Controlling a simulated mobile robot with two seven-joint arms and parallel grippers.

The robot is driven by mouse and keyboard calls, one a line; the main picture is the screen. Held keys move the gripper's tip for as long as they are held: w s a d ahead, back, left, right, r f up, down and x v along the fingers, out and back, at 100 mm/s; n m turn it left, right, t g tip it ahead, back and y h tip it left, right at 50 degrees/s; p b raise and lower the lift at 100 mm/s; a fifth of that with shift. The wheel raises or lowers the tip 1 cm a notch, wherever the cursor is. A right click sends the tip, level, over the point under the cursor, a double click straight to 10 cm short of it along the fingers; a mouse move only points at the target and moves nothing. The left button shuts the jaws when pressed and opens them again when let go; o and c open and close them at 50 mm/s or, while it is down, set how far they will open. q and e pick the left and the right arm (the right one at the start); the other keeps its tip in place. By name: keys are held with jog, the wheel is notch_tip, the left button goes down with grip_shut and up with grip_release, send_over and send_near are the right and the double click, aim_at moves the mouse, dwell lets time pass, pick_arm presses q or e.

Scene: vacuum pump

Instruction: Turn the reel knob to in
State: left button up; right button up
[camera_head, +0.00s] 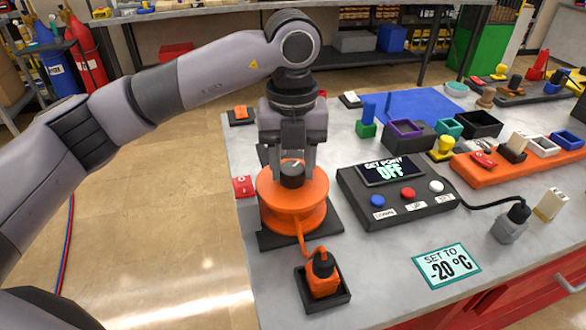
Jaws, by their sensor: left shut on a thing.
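An orange reel (291,212) sits on a black base at the left side of the grey table. A dark round knob (292,177) stands on top of the reel. My left gripper (293,172) points straight down over the reel and is shut on the knob, with one finger on each side. The knob's marking is too small to read. An orange cable runs from the reel to an orange and black plug (323,275) in a black tray in front. My right gripper is not in view.
A black control box (400,198) with a display reading "SET POINT OFF" stands right of the reel. A "SET TO -20 °C" card (447,266) lies in front of it. A red switch (244,187) is close left of the reel. Coloured bins and an orange tray (478,175) are farther right.

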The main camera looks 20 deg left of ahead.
pick_arm(q)
jog(key=m+b, duration=0.2)
jog(key=m, duration=0.3)
jog(key=shift+m, duration=0.3)
jog(key=m+b, duration=0.1)
jog(key=m, duration=0.3)
jog(key=shift+a, duration=0.15)
jog(key=m, duration=0.4)
jog(key=shift+w+r+b, duration=0.1)
jog(key=shift+b, duration=0.25)
jog(key=m, duration=0.3)
jog(key=shift+m, duration=0.3)
jog(key=m, duration=0.3)
jog(key=shift+w+m, duration=0.1)
jog(key=shift+m, duration=0.2)
jog(key=m, duration=0.3)
jog(key=shift+m, duration=0.4)
jog(key=m, duration=0.5)
jog(key=shift+w, duration=0.15)
jog(key=m, duration=0.4)
jog(key=shift+r+m, duration=0.1)
jog(key=shift+m, duration=0.3)
jog(key=m, duration=0.4)
jog(key=shift+m, duration=0.3)
jog(key=m, duration=0.4)
jog(key=shift+m, duration=0.3)
